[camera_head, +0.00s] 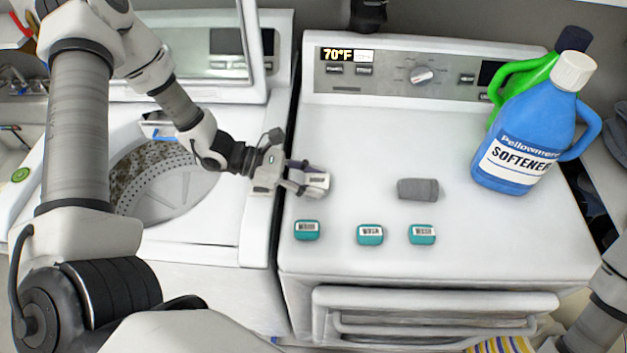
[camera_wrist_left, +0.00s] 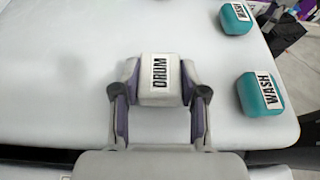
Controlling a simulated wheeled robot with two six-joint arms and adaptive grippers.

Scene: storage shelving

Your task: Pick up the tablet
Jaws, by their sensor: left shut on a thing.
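My left gripper (camera_head: 303,180) is over the left part of the white dryer top (camera_head: 350,160) and is shut on a pale grey tablet (camera_head: 318,181). In the left wrist view the tablet (camera_wrist_left: 159,80) carries a white label reading DRUM and sits between the two fingertips (camera_wrist_left: 158,92). I cannot tell whether it touches the dryer top. Three teal tablets lie in a row near the front edge: left (camera_head: 307,230), middle (camera_head: 370,235) and right (camera_head: 422,235). The left wrist view shows two teal tablets labelled WASH, one nearer (camera_wrist_left: 260,94) and one farther (camera_wrist_left: 238,18). My right gripper is out of view.
A blue softener bottle (camera_head: 520,135) and a green bottle (camera_head: 512,78) stand at the right. The open washer drum (camera_head: 170,185) is at the left.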

